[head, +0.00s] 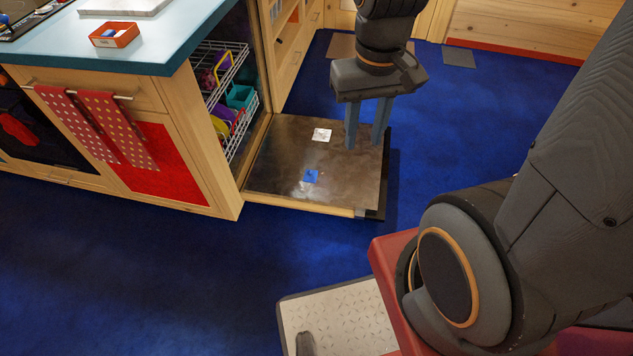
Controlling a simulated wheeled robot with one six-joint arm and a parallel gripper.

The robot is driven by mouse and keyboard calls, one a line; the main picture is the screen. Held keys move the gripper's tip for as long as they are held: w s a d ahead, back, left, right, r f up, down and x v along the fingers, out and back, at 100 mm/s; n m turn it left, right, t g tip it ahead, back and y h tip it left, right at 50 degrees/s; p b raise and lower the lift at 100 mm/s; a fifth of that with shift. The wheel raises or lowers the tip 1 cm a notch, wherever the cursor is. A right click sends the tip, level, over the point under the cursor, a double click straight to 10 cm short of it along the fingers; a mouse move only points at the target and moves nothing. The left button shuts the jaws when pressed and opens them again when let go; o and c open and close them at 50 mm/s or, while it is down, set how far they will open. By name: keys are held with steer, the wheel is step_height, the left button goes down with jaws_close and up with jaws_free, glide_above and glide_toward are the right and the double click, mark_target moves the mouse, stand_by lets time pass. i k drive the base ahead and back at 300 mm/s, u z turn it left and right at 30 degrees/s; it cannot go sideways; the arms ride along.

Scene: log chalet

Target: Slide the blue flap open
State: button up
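The blue flap (311,176) is a small blue square on the inner face of the lowered dishwasher door (275,165), toward its near edge. A small pale square (322,135) lies on the same face, farther back. My gripper (364,147) points down over the right part of the door, to the right of and behind the flap. Its two fingers are apart, with nothing seen between them. I cannot tell how high the fingertips are above the door. The flap is in full view, but too small to tell whether it is open.
The open dishwasher (238,90) has racks with colourful dishes, left of the door. A counter (140,45) bears a small orange box (115,35). Spotted red towels (110,125) hang at its front.

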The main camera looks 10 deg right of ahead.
mark_target(311, 176)
steer(key=z, duration=0.9)
steer(key=i, duration=0.65)
steer(key=u, duration=1.2)
